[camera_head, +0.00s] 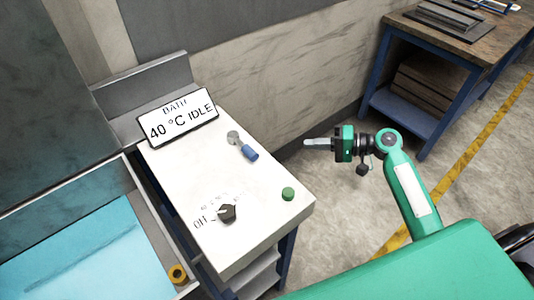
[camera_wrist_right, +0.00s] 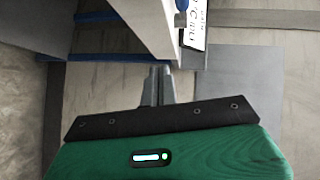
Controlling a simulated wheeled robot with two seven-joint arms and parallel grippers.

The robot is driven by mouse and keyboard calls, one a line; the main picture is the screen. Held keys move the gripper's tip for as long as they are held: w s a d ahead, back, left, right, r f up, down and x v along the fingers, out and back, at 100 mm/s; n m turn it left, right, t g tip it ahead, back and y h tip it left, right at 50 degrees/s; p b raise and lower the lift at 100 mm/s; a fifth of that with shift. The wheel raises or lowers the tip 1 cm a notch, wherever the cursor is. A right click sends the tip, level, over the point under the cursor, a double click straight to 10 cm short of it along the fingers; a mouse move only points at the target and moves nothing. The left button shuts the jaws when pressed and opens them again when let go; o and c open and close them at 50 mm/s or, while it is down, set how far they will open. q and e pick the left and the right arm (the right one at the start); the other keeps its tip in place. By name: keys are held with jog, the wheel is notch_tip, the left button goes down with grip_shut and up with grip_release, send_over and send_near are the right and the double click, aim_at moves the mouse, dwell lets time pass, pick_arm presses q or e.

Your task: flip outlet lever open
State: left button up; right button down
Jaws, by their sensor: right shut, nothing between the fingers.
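A small lever with a grey pivot and a blue grip (camera_head: 248,152) sits on the white bench top, right of the display sign. It looks like the outlet lever, though no label on it is readable. Its blue end also shows at the top of the right wrist view (camera_wrist_right: 182,5). My right gripper (camera_head: 306,143) is shut and empty, out to the right of the bench and apart from the lever, pointing left towards it. Its closed fingers (camera_wrist_right: 159,72) show in the wrist view against the bench side. My left gripper is not in view.
The white bench (camera_head: 190,170) carries a sign reading "BATH 40 °C IDLE" (camera_head: 179,117), a dark knob (camera_head: 228,213) near "OFF" and a green button (camera_head: 288,194). A bath with turquoise liquid (camera_head: 80,260) is at left. A wooden workbench (camera_head: 455,40) stands back right.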

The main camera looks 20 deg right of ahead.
aim_at(267, 155)
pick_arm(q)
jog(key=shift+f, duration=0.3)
pick_arm(e)
jog(key=shift+n+g+y, duration=0.4)
jog(key=shift+n+y, duration=0.2)
jog(key=shift+n, duration=0.1)
jog(key=r, duration=0.1)
jog(key=s+r, duration=0.1)
jog(key=r, duration=0.2)
jog(key=shift+s+a, duration=0.2)
jog(key=shift+a, duration=0.2)
jog(key=shift+a, duration=0.1)
